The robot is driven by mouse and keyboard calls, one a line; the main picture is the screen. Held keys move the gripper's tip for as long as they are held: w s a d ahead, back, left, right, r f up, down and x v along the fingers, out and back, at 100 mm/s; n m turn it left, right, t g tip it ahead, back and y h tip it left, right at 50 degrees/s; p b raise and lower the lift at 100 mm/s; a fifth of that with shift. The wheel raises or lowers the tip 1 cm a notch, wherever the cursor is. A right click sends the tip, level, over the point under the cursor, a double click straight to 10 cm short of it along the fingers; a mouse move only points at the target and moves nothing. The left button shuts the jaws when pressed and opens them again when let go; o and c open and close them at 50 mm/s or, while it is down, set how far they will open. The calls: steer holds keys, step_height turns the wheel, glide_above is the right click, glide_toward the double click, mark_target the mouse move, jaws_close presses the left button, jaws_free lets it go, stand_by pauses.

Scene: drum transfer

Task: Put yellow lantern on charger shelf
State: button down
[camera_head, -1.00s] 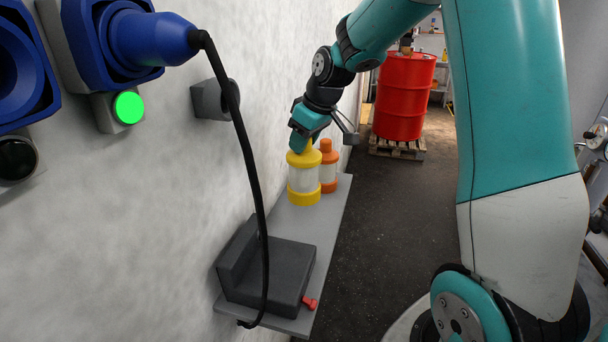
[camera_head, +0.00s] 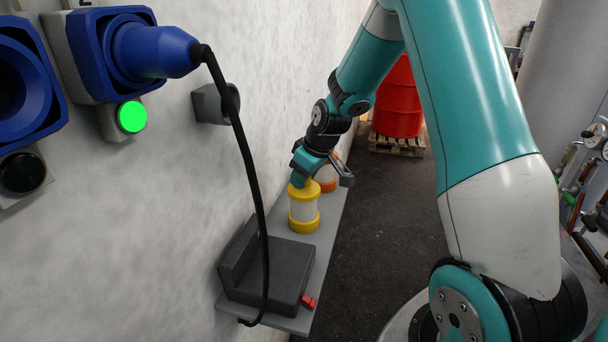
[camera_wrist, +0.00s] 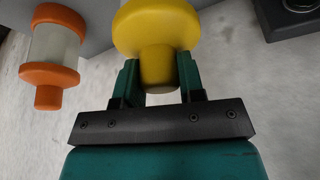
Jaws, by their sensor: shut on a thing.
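The yellow lantern (camera_head: 304,208) has a pale middle and yellow ends, and stands upright over the grey wall shelf (camera_head: 323,230). My gripper (camera_head: 302,180) is shut on its top knob from above. In the wrist view the lantern (camera_wrist: 157,25) hangs between the two fingers of my gripper (camera_wrist: 158,70). I cannot tell whether its base touches the shelf. The dark grey charger block (camera_head: 275,275) with a raised back sits at the shelf's near end, nearer the camera than the lantern.
An orange lantern (camera_head: 327,170) stands behind, partly hidden by my gripper; it also shows in the wrist view (camera_wrist: 54,50). A black cable (camera_head: 250,170) hangs from a blue plug (camera_head: 150,48) across the charger block. A red part (camera_head: 309,302) sits at the block's right side. A red drum (camera_head: 398,105) stands beyond.

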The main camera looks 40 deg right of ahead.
steer(key=c, duration=0.7)
jaws_free()
steer(key=shift+f, duration=0.1)
steer(key=shift+r, duration=0.3)
steer(key=b+v, duration=0.2)
steer(key=v, duration=0.9)
steer(key=s+a+r+n+g+y, duration=0.1)
steer(key=s+a, duration=0.4)
steer(key=a, duration=0.4)
steer(key=s+a+r+n+g+y, duration=0.1)
steer(key=s+a+r, duration=0.1)
steer(key=s+a, duration=0.75)
steer(key=s, duration=0.1)
steer(key=s+a+g, duration=0.1)
steer(key=s+a, duration=0.2)
steer(key=s, duration=0.1)
steer(key=s+a+f+n+g, duration=0.1)
steer(key=s+a, duration=0.2)
steer(key=s, duration=0.2)
steer(key=shift+a+f+y, duration=0.1)
steer(key=shift+a+y, duration=0.2)
